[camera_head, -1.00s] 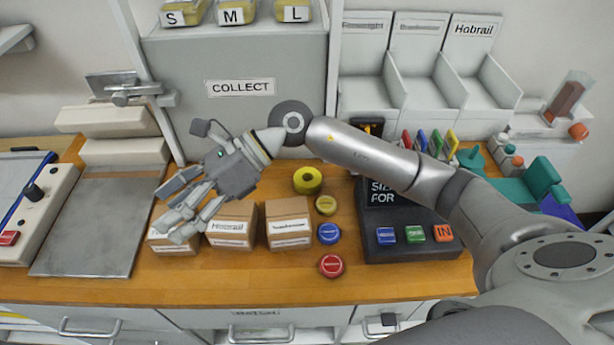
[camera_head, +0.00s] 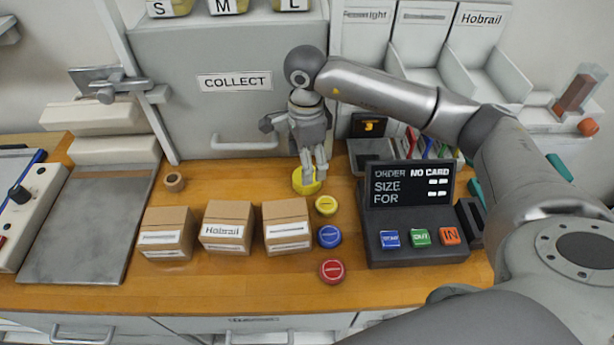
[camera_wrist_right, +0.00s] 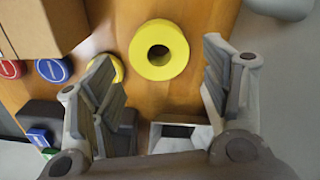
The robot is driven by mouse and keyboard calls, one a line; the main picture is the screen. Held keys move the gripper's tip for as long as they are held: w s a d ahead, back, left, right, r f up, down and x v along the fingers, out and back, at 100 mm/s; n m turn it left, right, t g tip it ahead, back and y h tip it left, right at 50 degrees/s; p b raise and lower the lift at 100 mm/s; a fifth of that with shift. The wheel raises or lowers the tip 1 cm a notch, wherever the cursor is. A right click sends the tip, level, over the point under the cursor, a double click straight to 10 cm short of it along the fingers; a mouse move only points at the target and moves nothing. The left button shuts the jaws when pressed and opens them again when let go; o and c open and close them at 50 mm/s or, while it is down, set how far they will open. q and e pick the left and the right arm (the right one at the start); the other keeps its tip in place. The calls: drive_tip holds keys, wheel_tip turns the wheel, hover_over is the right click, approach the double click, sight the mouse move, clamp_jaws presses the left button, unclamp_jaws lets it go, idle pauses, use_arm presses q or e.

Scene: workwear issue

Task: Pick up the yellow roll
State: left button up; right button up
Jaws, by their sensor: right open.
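The yellow roll (camera_head: 300,183) lies flat on the wooden counter behind the yellow round button, partly hidden by my right gripper (camera_head: 312,178). In the right wrist view the yellow roll (camera_wrist_right: 159,49) shows whole, with its dark centre hole facing the camera. My right gripper (camera_wrist_right: 160,95) is open there, its two fingers spread left and right of the roll in the picture. Nothing is between the fingers, and I cannot tell the exact height above the roll. My left gripper is not in view.
Three cardboard boxes (camera_head: 228,226) stand left of the roll. Yellow (camera_head: 326,205), blue (camera_head: 329,236) and red (camera_head: 332,271) round buttons or lids line up in front. A dark order terminal (camera_head: 412,200) stands right. A small brown roll (camera_head: 174,182) lies left. The grey COLLECT cabinet (camera_head: 230,110) is behind.

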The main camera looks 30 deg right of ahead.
wheel_tip(320, 180, down, 5)
drive_tip(key=shift+s+r+p, duration=0.1)
drive_tip(key=shift+p, duration=1.05)
drive_tip(key=shift+f, duration=0.35)
drive_tip(key=c, duration=0.8)
drive_tip(key=shift+r, duration=0.1)
